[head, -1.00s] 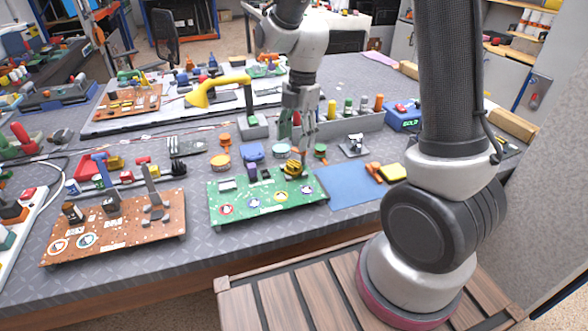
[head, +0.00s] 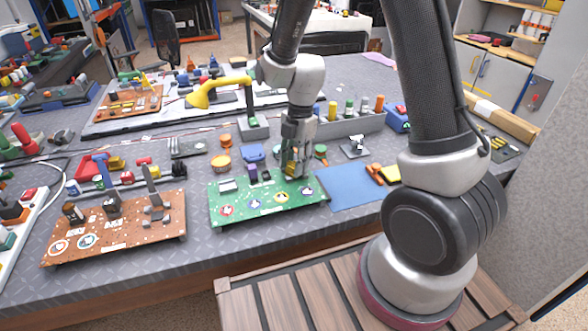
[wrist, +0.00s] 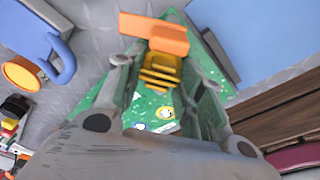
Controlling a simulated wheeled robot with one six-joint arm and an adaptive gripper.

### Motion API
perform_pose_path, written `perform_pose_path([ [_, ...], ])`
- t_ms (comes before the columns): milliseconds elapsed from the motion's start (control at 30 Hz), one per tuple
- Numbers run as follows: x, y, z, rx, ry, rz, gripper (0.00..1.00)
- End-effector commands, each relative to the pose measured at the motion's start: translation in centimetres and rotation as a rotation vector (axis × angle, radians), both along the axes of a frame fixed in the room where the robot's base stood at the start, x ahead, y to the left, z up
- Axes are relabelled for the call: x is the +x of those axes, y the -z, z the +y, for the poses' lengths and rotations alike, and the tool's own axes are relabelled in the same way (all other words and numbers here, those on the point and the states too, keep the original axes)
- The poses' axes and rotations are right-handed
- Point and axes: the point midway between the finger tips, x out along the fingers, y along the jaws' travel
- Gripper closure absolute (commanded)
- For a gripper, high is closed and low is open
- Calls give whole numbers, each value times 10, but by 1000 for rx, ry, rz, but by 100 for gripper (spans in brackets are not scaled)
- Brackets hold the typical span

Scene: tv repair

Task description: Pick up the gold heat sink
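The gold heat sink (head: 290,168) stands at the back right of the green circuit board (head: 240,208) in the head view, partly hidden by my fingers. In the wrist view the finned gold heat sink (wrist: 161,70) lies between my two fingers, with slim gaps at its sides. My gripper (head: 296,165) is low over the board, pointing down, with its fingers on either side of the heat sink. In the wrist view my gripper (wrist: 160,75) looks open, and contact with the heat sink is not clear. An orange piece (wrist: 155,32) shows directly beyond the heat sink.
A dark purple part (head: 253,174) stands on the board left of my gripper. A blue mat (head: 347,187) lies to the right, with a yellow block (head: 388,174) beside it. A brown board (head: 120,230) lies left. A grey bin (head: 355,124) stands behind.

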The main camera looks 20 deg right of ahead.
Motion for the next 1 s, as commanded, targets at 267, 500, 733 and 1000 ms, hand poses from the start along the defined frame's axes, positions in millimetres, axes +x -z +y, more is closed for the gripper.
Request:
perform_pose_path([
  [267, 0, 0, 0, 0, 0, 1, 91],
  [500, -1, 0, 0, 0, 1, 1, 95],
  [733, 1, -32, 0, 1, 0, -4, 95],
  [1000, 1, -85, 0, 1, 6, -3, 95],
])
